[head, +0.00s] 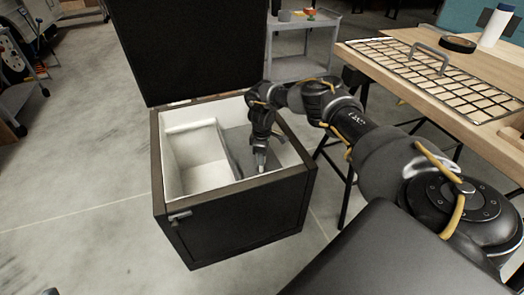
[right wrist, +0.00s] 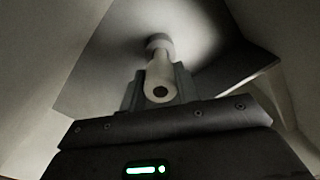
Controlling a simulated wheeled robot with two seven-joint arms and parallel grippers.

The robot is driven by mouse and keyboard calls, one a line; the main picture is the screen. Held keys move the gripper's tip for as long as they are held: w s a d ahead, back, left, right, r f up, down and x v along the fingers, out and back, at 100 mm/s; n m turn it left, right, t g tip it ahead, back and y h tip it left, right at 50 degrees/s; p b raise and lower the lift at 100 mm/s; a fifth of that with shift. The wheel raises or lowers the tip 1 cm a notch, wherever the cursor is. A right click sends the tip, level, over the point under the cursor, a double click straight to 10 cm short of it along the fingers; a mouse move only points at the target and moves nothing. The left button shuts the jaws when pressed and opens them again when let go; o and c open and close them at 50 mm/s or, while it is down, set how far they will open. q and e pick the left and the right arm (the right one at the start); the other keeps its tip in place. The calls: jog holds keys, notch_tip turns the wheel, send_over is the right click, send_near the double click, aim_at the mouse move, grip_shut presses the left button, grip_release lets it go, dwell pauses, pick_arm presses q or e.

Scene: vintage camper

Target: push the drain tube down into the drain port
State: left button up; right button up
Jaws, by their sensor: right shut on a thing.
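My right gripper (head: 261,162) reaches down into the open dark chest (head: 240,215) with a white lining, at its right side. In the right wrist view the gripper (right wrist: 160,88) is shut on the pale drain tube (right wrist: 159,68), whose open round end faces the camera. The tube's far end meets a pale round collar, apparently the drain port (right wrist: 158,41), on the grey floor panel (right wrist: 105,60). I cannot tell how deep the tube sits in it. The tube and port are too small to make out in the head view.
The raised black lid (head: 190,50) stands behind the chest. A wooden workbench (head: 400,85) with a wire rack (head: 450,82) stands at the right.

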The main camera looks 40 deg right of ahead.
jog(key=shift+f+b, duration=0.3)
jog(key=shift+f, duration=0.3)
dwell(0.3)
jog(key=o, duration=1.2)
